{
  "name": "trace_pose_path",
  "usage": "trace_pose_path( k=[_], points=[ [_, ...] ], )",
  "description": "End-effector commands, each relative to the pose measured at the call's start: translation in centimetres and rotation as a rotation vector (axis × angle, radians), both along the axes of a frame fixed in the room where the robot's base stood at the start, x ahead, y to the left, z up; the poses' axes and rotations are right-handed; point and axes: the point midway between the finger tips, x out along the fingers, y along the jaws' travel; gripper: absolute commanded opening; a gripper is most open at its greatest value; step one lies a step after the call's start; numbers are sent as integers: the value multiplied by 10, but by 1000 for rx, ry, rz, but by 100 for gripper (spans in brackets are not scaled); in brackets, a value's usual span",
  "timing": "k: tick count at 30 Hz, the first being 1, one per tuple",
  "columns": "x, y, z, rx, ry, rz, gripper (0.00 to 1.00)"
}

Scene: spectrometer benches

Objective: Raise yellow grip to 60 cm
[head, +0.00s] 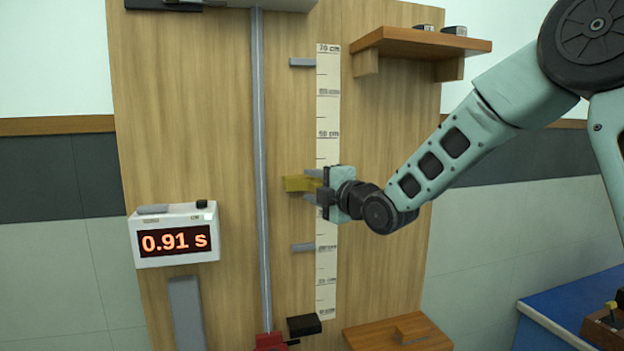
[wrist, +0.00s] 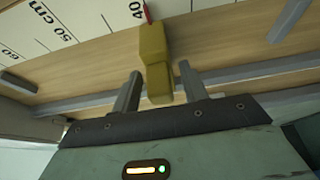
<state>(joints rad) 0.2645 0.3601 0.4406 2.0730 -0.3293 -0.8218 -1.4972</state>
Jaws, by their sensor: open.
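The yellow grip (head: 300,183) is a small block on the tall wooden board, beside the white scale strip (head: 328,110). It also shows in the wrist view (wrist: 154,45), with a red pointer (wrist: 148,12) at its scale end, close to the 40 label. My gripper (head: 318,187) is at the grip from the right. In the wrist view my gripper's two fingers (wrist: 160,72) stand apart on either side of the grip's near end, with gaps visible. The 60 cm mark lies above the grip on the strip.
A vertical metal rod (head: 260,170) runs left of the grip. Grey pegs jut out above (head: 302,63) and below (head: 303,247) it. A wooden shelf (head: 420,42) overhangs at upper right. A timer box (head: 175,235) reads 0.91 s. A black block (head: 304,325) is low down.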

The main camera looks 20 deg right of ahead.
Motion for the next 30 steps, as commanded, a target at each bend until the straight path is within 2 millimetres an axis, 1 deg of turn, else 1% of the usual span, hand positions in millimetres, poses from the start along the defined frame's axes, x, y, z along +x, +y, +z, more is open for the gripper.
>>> trace_pose_path(
  k=[4,12,13,14,15,17,18,22,25,28,30],
  points=[
    [7,3,0,0,1,0,44],
    [7,3,-1,-1,1,0,44],
    [7,3,-1,-1,1,0,38],
    [7,3,-1,-1,1,0,30],
    [7,3,-1,-1,1,0,19],
    [7,3,-1,0,1,0,2],
    [7,3,-1,0,1,0,0],
    [7,3,1,-1,0,0,0],
    [7,3,8,-1,-1,0,0],
    [7,4,24,-1,-6,0,0],
    [7,4,40,-2,-9,0,0]
  ],
)
